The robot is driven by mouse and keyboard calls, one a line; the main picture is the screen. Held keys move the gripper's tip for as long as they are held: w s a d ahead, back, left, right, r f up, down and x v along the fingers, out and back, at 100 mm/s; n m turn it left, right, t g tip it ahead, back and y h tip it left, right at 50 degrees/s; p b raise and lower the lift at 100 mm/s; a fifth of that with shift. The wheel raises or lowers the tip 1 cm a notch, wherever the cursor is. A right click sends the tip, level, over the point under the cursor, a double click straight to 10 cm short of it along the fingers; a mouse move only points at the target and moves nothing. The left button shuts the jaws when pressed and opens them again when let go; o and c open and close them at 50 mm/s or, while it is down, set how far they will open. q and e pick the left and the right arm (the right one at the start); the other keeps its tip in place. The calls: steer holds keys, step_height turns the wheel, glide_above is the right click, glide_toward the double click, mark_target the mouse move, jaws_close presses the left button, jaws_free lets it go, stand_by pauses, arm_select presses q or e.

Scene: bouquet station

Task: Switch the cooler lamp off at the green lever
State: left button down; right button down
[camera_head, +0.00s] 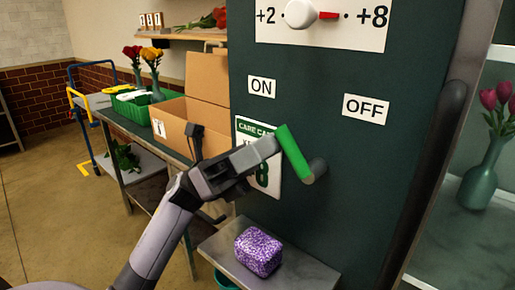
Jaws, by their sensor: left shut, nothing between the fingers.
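The green lever (293,152) sits on the dark green cooler panel (345,150). Its grip slants up and left from the dark pivot (318,168), leaning toward the ON label (262,87). The OFF label (366,109) is up and right of the pivot. My left gripper (272,147) is shut and empty, with its tips at the left side of the lever; I cannot tell if they touch it. It partly covers the care card (245,130) behind. My right gripper is not in view.
A purple patterned block (258,250) lies on a grey shelf (312,275) below the lever. A temperature dial (299,13) is above. A table with a cardboard box (185,118) and green basket (133,107) stands left. The glass cooler door at right shows a tulip vase (482,175).

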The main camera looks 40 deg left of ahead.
mark_target(306, 177)
arm_select(q)
steer(key=shift+r, duration=0.1)
